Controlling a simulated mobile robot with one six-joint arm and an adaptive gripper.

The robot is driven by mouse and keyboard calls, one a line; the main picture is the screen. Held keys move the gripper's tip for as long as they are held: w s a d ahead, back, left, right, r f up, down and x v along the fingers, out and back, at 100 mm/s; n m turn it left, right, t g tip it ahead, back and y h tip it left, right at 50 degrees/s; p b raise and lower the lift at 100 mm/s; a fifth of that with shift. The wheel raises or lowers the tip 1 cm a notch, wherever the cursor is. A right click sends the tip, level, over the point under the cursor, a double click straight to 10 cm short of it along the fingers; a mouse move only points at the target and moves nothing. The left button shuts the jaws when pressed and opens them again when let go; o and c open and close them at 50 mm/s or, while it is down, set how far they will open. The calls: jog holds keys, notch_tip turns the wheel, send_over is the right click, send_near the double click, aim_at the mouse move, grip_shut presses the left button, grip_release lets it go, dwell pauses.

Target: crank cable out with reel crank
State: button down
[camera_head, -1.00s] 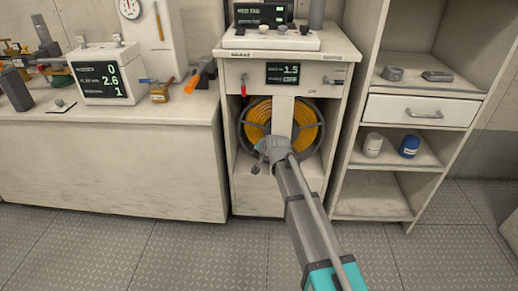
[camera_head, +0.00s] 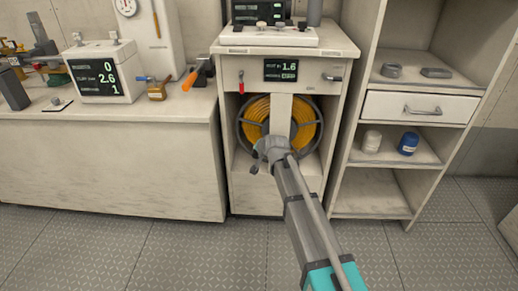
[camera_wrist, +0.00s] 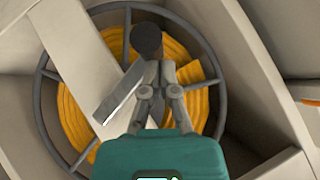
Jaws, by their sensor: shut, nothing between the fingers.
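The cable reel (camera_head: 308,125) holds orange cable inside a grey ring in an open cabinet bay. A pale upright bar crosses its front. In the wrist view the reel (camera_wrist: 205,100) fills the middle, with a dark round crank knob (camera_wrist: 147,40) in front of it. My gripper (camera_wrist: 160,80) has its fingers together just below the knob, with nothing seen held between them. I cannot tell whether they touch the knob. In the head view my gripper (camera_head: 262,158) is low at the reel's front, and my arm hides part of it. The cabinet display (camera_head: 281,70) reads 1.6.
A small red lever (camera_head: 241,86) hangs left of the display. A bench (camera_head: 110,160) with instruments stands left. A shelf unit (camera_head: 372,205) with a drawer, a white jar (camera_head: 371,141) and a blue jar (camera_head: 408,145) stands right. The floor in front is clear.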

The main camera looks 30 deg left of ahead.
jog(key=shift+r, duration=0.15)
jog(key=s+d+r+p, duration=0.4)
jog(key=d+r+p, duration=0.2)
jog(key=r+p, duration=0.4)
jog(key=shift+s+r, duration=0.15)
jog(key=shift+s, duration=0.2)
jog(key=shift+d, duration=0.1)
dwell(0.7)
